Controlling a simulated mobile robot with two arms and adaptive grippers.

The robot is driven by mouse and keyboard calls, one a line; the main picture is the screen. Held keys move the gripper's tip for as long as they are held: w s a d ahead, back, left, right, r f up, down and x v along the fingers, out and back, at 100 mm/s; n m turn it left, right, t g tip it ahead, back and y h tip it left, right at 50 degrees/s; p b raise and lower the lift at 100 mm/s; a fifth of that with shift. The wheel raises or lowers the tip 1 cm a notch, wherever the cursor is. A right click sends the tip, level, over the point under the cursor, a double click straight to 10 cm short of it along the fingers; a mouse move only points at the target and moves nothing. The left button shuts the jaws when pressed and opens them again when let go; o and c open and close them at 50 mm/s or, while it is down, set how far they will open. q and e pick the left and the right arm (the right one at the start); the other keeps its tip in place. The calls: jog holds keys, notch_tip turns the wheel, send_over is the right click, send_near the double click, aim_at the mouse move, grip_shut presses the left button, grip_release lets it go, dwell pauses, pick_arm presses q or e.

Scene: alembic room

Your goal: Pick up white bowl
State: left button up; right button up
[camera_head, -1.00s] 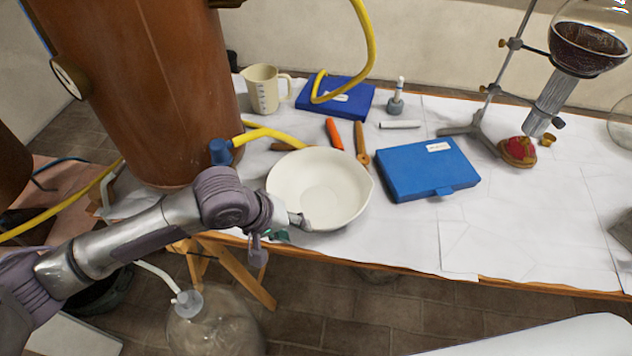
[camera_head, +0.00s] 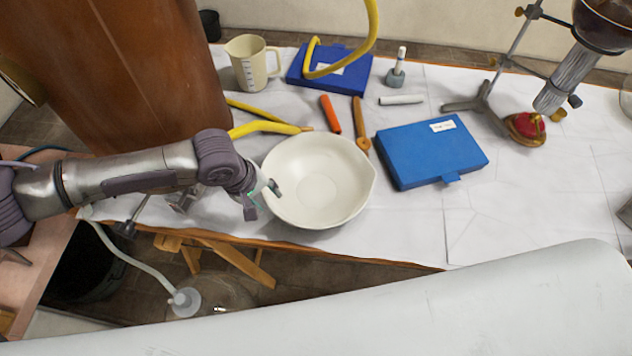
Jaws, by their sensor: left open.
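The white bowl (camera_head: 318,185) stands upright on the white-covered table, left of the blue case, with a small pouring lip on its right side. It looks empty. My left gripper (camera_head: 262,197) is at the bowl's left rim, with one fingertip showing over the inside edge and another part outside the rim. The gripper is open; whether it touches the bowl I cannot tell. My right gripper is not in view.
A blue case (camera_head: 430,153) lies right of the bowl. A large copper vessel (camera_head: 110,75) stands left. The table (camera_head: 520,215) is clear at front right.

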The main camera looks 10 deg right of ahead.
aim_at(271, 203)
pick_arm(q)
jog(key=shift+s+d+f, duration=0.1)
jog(key=shift+d+f, duration=0.15)
jog(key=shift+f, duration=0.4)
jog(key=x, duration=0.1)
jog(key=p+x, duration=0.1)
jog(key=x, duration=0.1)
jog(key=shift+s+d+f, duration=0.1)
jog(key=shift+d+f, duration=0.05)
jog(key=shift+f, duration=0.3)
jog(key=c, duration=0.7)
grip_shut()
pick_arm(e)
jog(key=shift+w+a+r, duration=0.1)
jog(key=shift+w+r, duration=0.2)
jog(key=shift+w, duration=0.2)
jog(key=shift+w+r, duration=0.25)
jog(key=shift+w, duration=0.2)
pick_arm(q)
jog(key=shift+r, duration=0.1)
